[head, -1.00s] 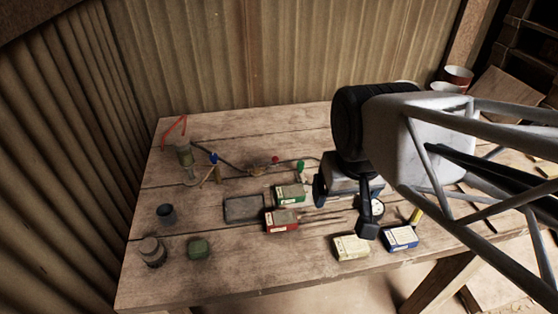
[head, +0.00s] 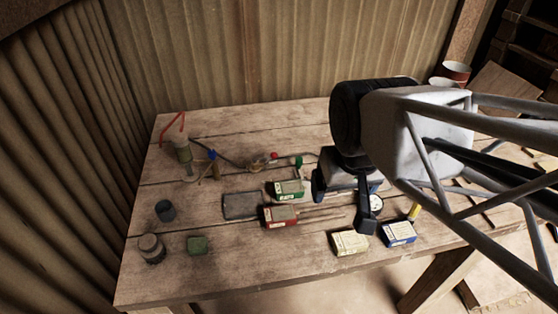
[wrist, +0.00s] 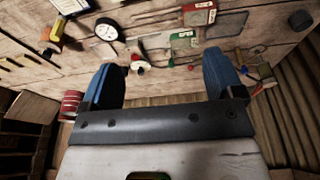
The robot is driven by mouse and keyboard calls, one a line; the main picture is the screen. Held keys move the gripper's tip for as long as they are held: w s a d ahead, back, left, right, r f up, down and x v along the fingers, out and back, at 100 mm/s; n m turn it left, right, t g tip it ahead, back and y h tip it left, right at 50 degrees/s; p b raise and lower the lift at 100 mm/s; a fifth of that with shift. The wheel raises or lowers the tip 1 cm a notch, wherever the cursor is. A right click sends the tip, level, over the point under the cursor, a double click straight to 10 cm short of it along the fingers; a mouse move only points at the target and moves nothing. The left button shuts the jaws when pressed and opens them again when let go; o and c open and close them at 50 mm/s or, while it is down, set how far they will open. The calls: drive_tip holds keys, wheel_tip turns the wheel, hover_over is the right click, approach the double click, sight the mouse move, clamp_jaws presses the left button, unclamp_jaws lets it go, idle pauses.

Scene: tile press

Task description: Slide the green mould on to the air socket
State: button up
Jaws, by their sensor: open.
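In the wrist view (wrist: 165,62) nothing is between the fingers.
A red box (head: 280,217) sits just in front of the green mould, with thin rods to its right. A cream box (head: 350,243) and a blue box (head: 398,233) lie near the front edge. A dark tray (head: 242,206) is left of the moulds. A dial gauge (head: 376,204) is beside my gripper.

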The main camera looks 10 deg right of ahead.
drive_tip(key=shift+w, duration=0.1)
drive_tip(key=c, duration=0.5)
drive_tip(key=shift+w+f+m, duration=0.2)
drive_tip(key=shift+w+m, duration=0.2)
drive_tip(key=shift+w, duration=0.15)
drive_tip(key=c, duration=0.5)
drive_tip(key=w, duration=0.1)
drive_tip(key=w+f+m, duration=0.1)
drive_tip(key=w+m, duration=0.1)
drive_tip(key=w, duration=0.1)
drive_tip(key=shift+d+f+g, duration=0.3)
drive_tip(key=shift+d+f, duration=0.05)
clamp_jaws()
drive_tip(key=w+d+f+m, duration=0.2)
drive_tip(key=w+f+m, duration=0.3)
drive_tip(key=w+f, duration=0.1)
drive_tip(key=w+d+f+m+g+y, duration=0.1)
drive_tip(key=w+d+f+m, duration=0.1)
drive_tip(key=w+f+m, duration=0.3)
drive_tip(key=w+d+f+m+g+y, duration=0.1)
drive_tip(key=w+d+f+m, duration=0.2)
drive_tip(key=w+f+m, duration=0.2)
drive_tip(key=shift+w+f, duration=0.55)
drive_tip(key=shift+f, duration=0.2)
drive_tip(key=shift+w+f, duration=0.5)
drive_tip(key=shift+f, duration=0.25)
